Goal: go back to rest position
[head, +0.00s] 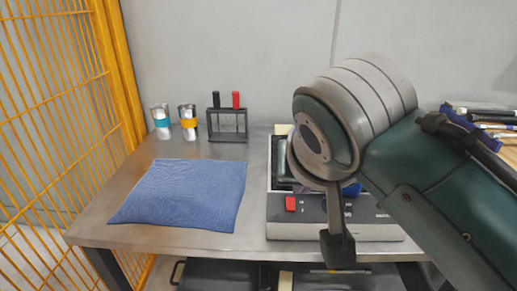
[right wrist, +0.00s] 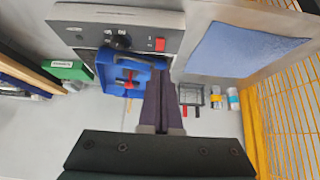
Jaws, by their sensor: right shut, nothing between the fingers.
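My right arm (head: 440,190) comes in from the right in the head view and reaches over the right part of the workbench. My right gripper's fingers (right wrist: 163,82) are closed together and empty in the right wrist view. They appear close to a blue part with a red piece (right wrist: 128,75), but I cannot tell whether they touch it. In the head view the fingertips are not clearly visible, and the arm hides part of the device behind it. My left gripper is not in view.
A grey device with a red switch (head: 291,204) stands under my right wrist. A blue cloth (head: 185,195) lies on the workbench (head: 130,236). Two cans (head: 161,121) (head: 188,122) and a black rack (head: 228,137) stand behind it. A yellow mesh fence (head: 60,90) borders the left.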

